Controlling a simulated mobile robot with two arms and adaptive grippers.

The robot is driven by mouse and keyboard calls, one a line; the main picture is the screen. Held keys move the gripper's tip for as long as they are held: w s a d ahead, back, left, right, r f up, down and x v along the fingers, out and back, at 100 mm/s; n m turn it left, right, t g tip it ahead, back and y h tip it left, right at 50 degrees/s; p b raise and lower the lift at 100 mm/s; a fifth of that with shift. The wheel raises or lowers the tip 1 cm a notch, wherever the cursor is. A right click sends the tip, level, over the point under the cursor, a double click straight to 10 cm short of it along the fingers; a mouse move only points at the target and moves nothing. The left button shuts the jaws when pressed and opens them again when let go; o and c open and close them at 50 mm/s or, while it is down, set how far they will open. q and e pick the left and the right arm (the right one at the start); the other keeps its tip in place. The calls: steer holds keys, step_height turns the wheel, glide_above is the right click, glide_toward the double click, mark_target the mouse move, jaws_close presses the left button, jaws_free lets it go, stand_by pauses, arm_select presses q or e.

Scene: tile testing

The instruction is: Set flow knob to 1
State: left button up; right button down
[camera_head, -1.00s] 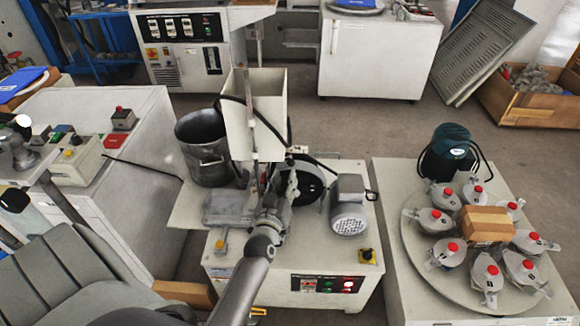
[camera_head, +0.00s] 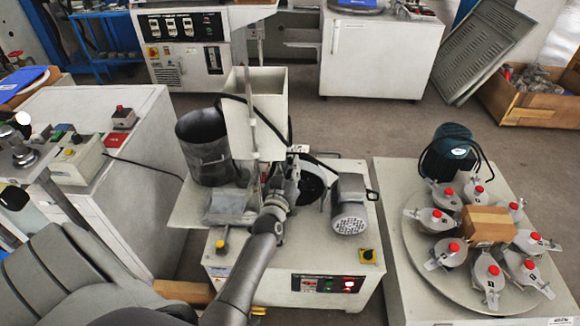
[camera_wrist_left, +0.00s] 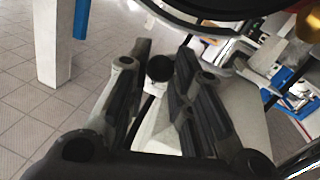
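A small round black knob (camera_wrist_left: 159,67) shows in the left wrist view, between the fingertips of my left gripper (camera_wrist_left: 163,55). I take it for the flow knob; no number or mark on it is readable. The fingers stand apart on either side of it, and I cannot tell whether they touch it. In the head view my left gripper (camera_head: 284,188) is at the middle machine (camera_head: 230,250), just below its white hopper (camera_head: 270,105) and beside a dark wheel (camera_head: 312,184). The arm hides the knob there. My right gripper is out of view.
A grey motor (camera_head: 349,205) sits right of my gripper. A metal pot (camera_head: 203,145) stands left of the hopper. Open floor lies behind the machine.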

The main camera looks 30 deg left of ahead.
arm_select(q)
jaws_close()
steer(key=shift+w+d+p, duration=0.35)
steer(key=shift+d+p, duration=0.05)
steer(key=shift+d, duration=0.1)
steer(key=o, duration=0.6)
jaws_free()
steer(key=shift+o, duration=0.2)
steer(key=v, duration=1.2)
